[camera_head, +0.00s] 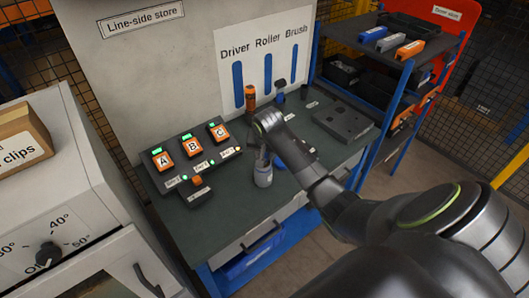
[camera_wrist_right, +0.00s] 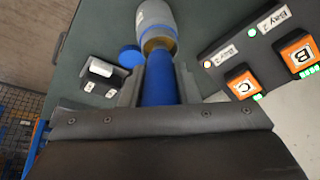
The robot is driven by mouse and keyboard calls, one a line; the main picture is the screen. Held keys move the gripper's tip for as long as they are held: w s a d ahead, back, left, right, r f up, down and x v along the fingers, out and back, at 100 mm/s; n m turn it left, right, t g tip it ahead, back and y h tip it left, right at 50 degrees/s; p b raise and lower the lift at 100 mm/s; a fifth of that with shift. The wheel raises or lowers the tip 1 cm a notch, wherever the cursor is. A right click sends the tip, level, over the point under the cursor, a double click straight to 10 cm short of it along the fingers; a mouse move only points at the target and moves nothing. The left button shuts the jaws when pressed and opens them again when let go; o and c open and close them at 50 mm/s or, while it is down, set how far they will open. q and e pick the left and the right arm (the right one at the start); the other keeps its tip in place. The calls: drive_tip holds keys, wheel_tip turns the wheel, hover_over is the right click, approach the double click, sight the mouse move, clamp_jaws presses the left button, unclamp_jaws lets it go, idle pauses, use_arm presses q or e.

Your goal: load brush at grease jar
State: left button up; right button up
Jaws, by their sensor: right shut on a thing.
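My right gripper (camera_wrist_right: 160,85) is shut on the blue handle of the brush (camera_wrist_right: 161,80). In the head view my right gripper (camera_head: 261,148) is just above the grease jar (camera_head: 263,177), a small grey upright jar near the bench's front edge. In the wrist view the jar (camera_wrist_right: 157,18) is open, with a brownish mouth. The brush's far end meets the mouth; its bristles are hidden, so I cannot tell how deep they are. A blue round lid (camera_wrist_right: 130,55) lies beside the jar. My left gripper is not in view.
A button box (camera_head: 192,152) with orange A, B and C buttons stands left of the jar. An orange-handled tool (camera_head: 250,97) stands behind my gripper. A dark grey block (camera_head: 343,122) lies at the bench's right. A blue-framed shelf (camera_head: 392,47) is beyond it.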

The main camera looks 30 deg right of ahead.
idle(0.3)
drive_tip(key=shift+r, duration=3.5)
drive_tip(key=shift+f, duration=0.1)
